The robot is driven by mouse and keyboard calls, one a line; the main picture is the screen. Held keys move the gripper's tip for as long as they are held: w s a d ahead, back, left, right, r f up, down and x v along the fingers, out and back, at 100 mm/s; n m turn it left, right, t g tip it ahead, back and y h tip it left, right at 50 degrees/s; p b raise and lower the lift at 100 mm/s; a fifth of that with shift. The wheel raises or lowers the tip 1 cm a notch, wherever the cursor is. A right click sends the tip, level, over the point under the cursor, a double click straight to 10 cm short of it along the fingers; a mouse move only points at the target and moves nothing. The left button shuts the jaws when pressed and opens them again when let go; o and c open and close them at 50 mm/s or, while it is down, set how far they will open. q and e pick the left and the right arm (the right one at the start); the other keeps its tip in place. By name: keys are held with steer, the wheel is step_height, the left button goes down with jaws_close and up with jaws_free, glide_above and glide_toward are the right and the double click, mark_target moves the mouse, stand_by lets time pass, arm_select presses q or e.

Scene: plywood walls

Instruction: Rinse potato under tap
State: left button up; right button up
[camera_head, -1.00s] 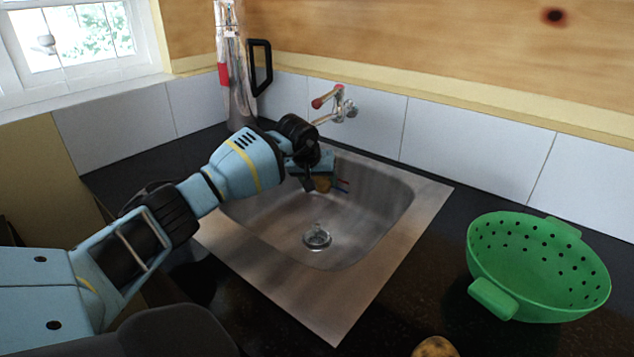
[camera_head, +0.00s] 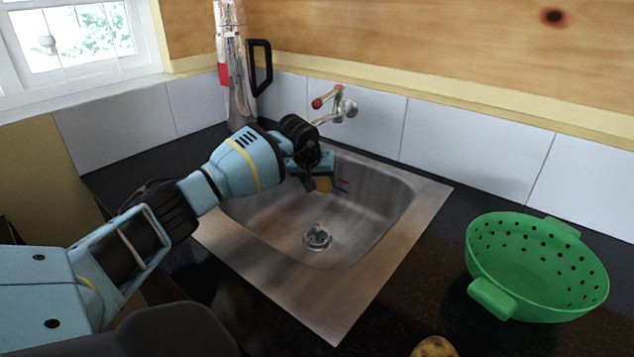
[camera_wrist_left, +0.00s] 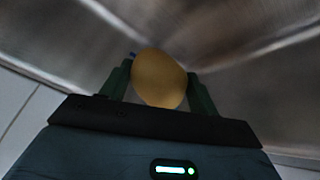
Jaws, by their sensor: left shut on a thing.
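My left gripper (camera_head: 322,182) is over the back part of the steel sink (camera_head: 270,220), near and below the tap (camera_head: 335,106). It is shut on a yellow-brown potato (camera_wrist_left: 158,80), which shows between the two fingers in the left wrist view. In the head view the potato is mostly hidden behind the gripper. The tap is on the tiled wall and has a red-ended handle. I cannot make out any water stream. My right gripper is not in view.
A green colander (camera_head: 535,270) stands on the dark counter right of the sink. Another potato (camera_head: 434,347) shows at the bottom edge. A tall metallic object with a black handle (camera_head: 260,66) stands in the back corner. The sink floor around the drain (camera_head: 316,239) is clear.

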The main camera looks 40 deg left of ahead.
arm_select(q)
steer(key=shift+d, duration=0.1)
stand_by(0.3)
